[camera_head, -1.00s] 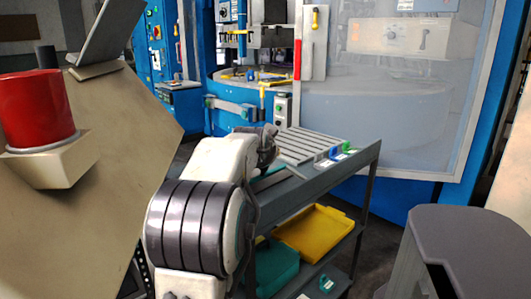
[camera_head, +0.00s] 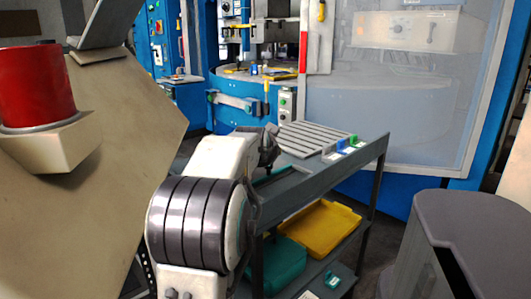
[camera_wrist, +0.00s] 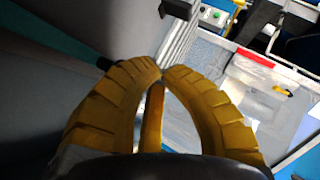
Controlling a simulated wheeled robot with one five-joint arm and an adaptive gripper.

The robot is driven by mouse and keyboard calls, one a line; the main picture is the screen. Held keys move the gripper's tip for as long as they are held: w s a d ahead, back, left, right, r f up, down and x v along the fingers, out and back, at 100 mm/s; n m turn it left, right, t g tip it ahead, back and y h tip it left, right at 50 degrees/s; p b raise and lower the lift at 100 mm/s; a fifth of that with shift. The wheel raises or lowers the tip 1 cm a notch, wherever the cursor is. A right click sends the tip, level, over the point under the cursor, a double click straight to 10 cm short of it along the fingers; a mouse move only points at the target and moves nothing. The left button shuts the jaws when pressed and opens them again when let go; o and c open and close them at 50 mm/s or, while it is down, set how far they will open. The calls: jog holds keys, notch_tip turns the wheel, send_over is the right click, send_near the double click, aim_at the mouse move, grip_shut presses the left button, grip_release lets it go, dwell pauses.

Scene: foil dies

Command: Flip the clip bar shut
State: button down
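My gripper (camera_wrist: 160,72) fills the lower middle of the wrist view. Its two ribbed yellow fingers bow outward and their tips meet. A narrow yellow strip shows between them; I cannot tell whether it is part of the gripper. No held object is clear. In the head view my arm reaches toward the grey cart (camera_head: 335,175), and the fingers cannot be made out. A pale horizontal bar (camera_head: 236,102) is fixed to the front of the blue machine (camera_head: 225,62). I cannot tell whether it is the clip bar, or whether it is open.
Blue, white and green small blocks (camera_head: 341,144) sit by the cart's slatted top (camera_head: 305,138). Yellow (camera_head: 322,228) and teal (camera_head: 285,266) bins lie below. A grey bin (camera_head: 475,240) stands at right. A beige body (camera_head: 125,140) with a red cylinder (camera_head: 35,85) crowds the left.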

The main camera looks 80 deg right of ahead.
jog(key=v, duration=1.2)
dwell(0.6)
jog(key=shift+s, duration=0.2)
